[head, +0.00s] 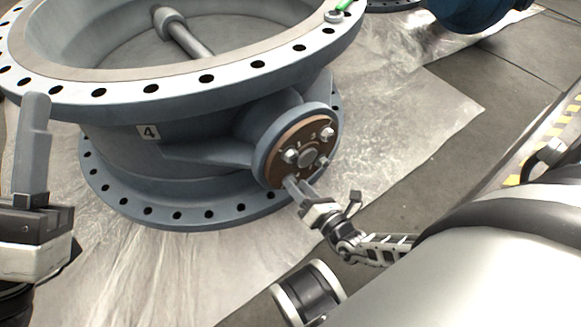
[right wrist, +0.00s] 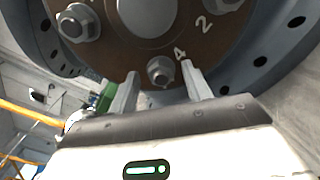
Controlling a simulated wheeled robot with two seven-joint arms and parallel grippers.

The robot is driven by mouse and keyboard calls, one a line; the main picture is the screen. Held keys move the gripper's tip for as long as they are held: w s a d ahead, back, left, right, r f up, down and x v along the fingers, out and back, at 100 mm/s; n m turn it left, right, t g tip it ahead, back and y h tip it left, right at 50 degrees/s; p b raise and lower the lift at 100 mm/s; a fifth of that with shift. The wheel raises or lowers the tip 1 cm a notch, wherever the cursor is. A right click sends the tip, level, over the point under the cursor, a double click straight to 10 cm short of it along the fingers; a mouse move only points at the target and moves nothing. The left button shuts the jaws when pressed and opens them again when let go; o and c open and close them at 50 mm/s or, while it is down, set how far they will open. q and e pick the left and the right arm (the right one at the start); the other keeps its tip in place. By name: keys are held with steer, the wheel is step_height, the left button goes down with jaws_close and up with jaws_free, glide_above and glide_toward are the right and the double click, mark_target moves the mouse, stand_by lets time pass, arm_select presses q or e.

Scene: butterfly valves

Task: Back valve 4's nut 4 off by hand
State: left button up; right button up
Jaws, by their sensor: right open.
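Valve 4 (head: 190,140) is a large blue-grey body with a "4" label, lying on plastic sheeting. Its side neck ends in a brown round cover (head: 287,136) with several nuts around a central hub. In the right wrist view, nut 4 (right wrist: 160,71) sits on the cover's lower edge beside the painted "4". My right gripper (head: 289,182) is at the cover's lower edge; in the wrist view it is open (right wrist: 161,86), one finger on each side of nut 4, apparently not gripping it. In the head view the fingers hide nut 4. My left gripper (head: 36,140) is at the left edge, partly cut off.
Other nuts (right wrist: 77,22) surround the cover. A blue valve part (head: 470,14) stands at the back right. Yellow-black striping (head: 545,145) is at the right. Sheeting right of the valve is clear.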

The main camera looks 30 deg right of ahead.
arm_select(q)
steer(key=shift+w, duration=0.25)
arm_select(e)
steer(key=shift+w, duration=0.45)
steer(key=shift+c, duration=0.3)
steer(key=c, duration=0.9)
steer(key=shift+c, duration=0.2)
steer(key=shift+n, duration=0.4)
arm_select(q)
steer(key=shift+w+a+f+n+t+y+p, duration=0.15)
steer(key=shift+w+f+n+y+p, duration=0.15)
steer(key=shift+n+y, duration=0.35)
steer(key=shift+w+f+n+t+y+p, duration=0.15)
steer(key=shift+f+n+y, duration=0.15)
steer(key=shift+n+y, duration=0.3)
arm_select(e)
steer(key=shift+a+f+n, duration=0.1)
steer(key=shift+a+n, duration=0.1)
steer(key=shift+n, duration=3.75)
steer(key=shift+a+n, duration=0.25)
steer(key=shift+n, duration=3.65)
steer(key=shift+a+f+n, duration=0.1)
steer(key=shift+a+n, duration=0.1)
steer(key=shift+n, duration=3.75)
